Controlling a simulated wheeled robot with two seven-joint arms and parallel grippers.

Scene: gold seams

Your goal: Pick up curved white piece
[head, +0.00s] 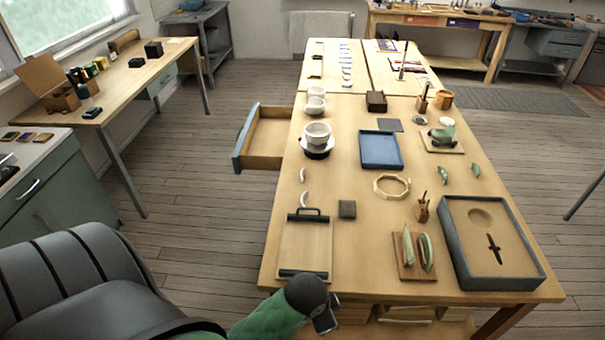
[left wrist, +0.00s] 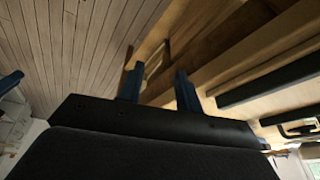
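Two small curved white pieces lie near the left edge of the table in the head view, one farther back (head: 303,175) and one nearer (head: 304,199). They lie apart, behind the clipboard-like board. My left gripper (head: 328,320) is at the front edge of the table, well in front of both pieces. In the left wrist view its two fingers (left wrist: 160,88) stand apart with nothing held between them. Neither white piece can be made out in that view. My right gripper is not in view.
A wooden board with a dark handle (head: 306,247) lies at the table's front left, with a small dark block (head: 347,209) beside it. A stacked white cup (head: 317,133) stands behind the white pieces. An open drawer (head: 262,140) juts out left. A grey tray (head: 461,258) lies front right.

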